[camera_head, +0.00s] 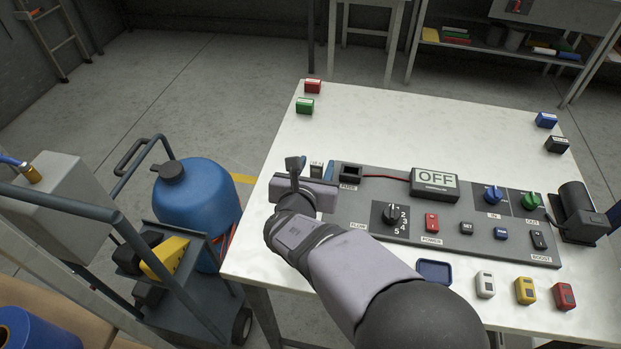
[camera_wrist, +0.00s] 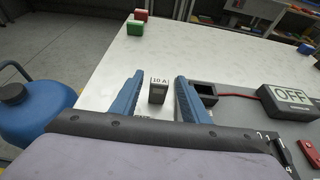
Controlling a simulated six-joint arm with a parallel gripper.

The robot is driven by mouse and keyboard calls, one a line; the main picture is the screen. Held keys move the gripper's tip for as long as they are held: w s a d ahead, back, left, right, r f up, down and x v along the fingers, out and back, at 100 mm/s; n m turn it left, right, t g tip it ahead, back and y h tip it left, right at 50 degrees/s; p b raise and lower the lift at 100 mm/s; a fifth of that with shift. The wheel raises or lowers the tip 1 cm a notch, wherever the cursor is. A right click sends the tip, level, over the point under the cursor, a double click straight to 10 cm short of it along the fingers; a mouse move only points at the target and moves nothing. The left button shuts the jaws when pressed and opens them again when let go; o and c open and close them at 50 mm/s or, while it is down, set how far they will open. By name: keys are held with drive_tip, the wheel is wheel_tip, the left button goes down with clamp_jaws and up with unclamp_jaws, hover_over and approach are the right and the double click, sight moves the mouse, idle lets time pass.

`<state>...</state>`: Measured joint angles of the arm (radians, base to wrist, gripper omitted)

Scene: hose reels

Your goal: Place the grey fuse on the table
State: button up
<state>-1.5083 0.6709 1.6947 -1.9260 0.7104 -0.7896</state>
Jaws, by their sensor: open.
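The grey fuse (camera_wrist: 158,94), labelled 10 A, stands upright on the white table (camera_wrist: 112,75) just left of the control panel. In the wrist view it shows between the two blue fingers of my gripper (camera_wrist: 159,79), with a visible gap on each side. My gripper is open and holds nothing. In the head view the fuse (camera_head: 316,169) shows small beside my gripper (camera_head: 310,167), partly hidden. The fuse socket (camera_head: 350,174) on the panel looks empty; it also shows right of my right finger in the wrist view (camera_wrist: 204,91).
The control panel (camera_head: 459,212) carries an OFF display (camera_head: 435,181), a dial and several buttons. Red and green blocks (camera_head: 304,106) stand at the back left, blue and black ones at the right. A blue tank (camera_head: 197,205) on a cart stands left of the table. The table's back middle is clear.

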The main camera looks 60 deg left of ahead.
drive_tip(key=shift+b+v, duration=0.3)
drive_tip(key=shift+v, duration=2.5)
